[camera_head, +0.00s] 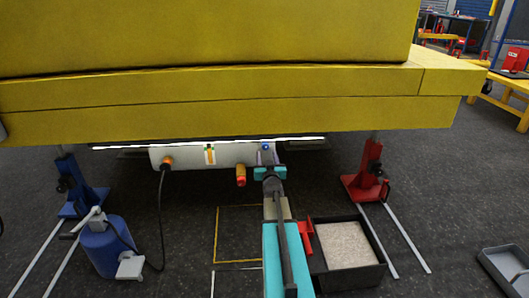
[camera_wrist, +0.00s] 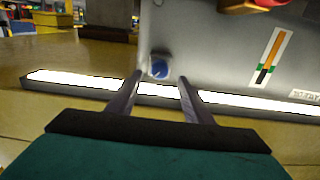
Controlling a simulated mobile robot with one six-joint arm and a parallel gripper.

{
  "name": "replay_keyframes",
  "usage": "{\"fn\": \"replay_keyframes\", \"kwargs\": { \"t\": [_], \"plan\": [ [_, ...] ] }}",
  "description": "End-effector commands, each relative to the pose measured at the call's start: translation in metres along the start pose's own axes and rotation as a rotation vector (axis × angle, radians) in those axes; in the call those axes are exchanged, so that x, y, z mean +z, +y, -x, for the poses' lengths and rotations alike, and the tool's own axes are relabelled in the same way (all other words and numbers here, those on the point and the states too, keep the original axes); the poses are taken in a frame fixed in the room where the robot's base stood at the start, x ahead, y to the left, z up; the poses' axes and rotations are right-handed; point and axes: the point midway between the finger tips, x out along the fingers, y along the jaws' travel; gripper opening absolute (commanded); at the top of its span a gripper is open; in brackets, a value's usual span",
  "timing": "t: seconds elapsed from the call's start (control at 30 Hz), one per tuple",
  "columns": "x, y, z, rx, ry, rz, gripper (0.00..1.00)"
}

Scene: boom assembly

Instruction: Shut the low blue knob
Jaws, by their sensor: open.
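The low blue knob (camera_head: 265,147) is a small round knob at the right end of a grey cylinder (camera_head: 190,155) under the yellow boom. In the wrist view the blue knob (camera_wrist: 160,68) sits on the grey surface, between and just beyond my fingertips. My gripper (camera_wrist: 162,78) is open, with one dark finger on each side of the knob. I cannot tell whether either finger touches it. In the head view my gripper (camera_head: 267,158) reaches up to the cylinder's right end and partly hides it.
The yellow boom (camera_head: 220,115) hangs low above. A blue jack stand (camera_head: 78,190) and a red jack stand (camera_head: 368,178) flank the space. A blue tank (camera_head: 105,248) with a black hose stands left. A black tray (camera_head: 318,235) lies beside my arm. An orange knob (camera_head: 241,176) hangs from the cylinder.

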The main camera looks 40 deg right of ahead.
Motion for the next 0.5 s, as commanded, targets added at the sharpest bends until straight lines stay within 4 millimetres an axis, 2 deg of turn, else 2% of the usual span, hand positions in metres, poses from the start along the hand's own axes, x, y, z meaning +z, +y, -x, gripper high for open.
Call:
{"fn": "replay_keyframes", "kwargs": {
  "t": [0.5],
  "plan": [
    [0.001,-0.001,-0.048,-0.001,0.0,0.001,0.46]
  ]
}}
